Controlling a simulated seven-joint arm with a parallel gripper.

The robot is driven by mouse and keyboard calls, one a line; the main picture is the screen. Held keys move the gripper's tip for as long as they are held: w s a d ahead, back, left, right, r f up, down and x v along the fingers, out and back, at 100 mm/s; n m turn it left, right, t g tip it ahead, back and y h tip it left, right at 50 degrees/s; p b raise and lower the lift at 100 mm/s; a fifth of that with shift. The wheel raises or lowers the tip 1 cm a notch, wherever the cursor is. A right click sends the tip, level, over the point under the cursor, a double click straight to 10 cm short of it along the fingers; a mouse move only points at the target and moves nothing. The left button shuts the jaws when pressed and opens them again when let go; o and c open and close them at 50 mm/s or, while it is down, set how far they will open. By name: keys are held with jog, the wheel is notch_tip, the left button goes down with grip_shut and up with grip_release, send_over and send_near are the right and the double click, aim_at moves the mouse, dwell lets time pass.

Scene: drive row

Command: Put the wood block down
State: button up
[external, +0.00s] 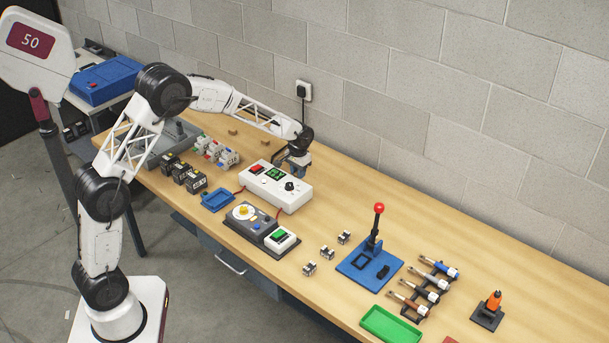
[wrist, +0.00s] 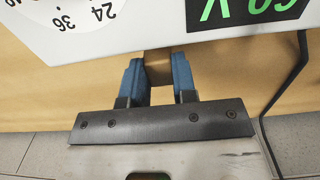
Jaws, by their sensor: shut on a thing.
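My gripper (wrist: 157,80) has blue fingers that are shut on a small brown wood block (wrist: 158,66) in the wrist view. The block shows between the fingertips, and its far end is partly covered by the edge of the white instrument box (wrist: 120,40). In the external view my gripper (external: 298,170) points down just behind the white box (external: 292,197), on the wall side. The held block cannot be made out there. Whether it touches the table is unclear.
Two small brown blocks (external: 233,132) lie on the wooden table (external: 450,220) near the wall, left of my gripper. A black cable hangs from the wall socket (external: 304,90) close to the gripper. The table to the right, along the wall, is bare.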

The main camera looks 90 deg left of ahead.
dwell(0.3)
jog(key=shift+f, duration=1.9)
jog(key=o, duration=0.9)
jog(key=shift+f, duration=0.15)
notch_tip(320, 180, up, 12)
jog(key=shift+r, duration=0.2)
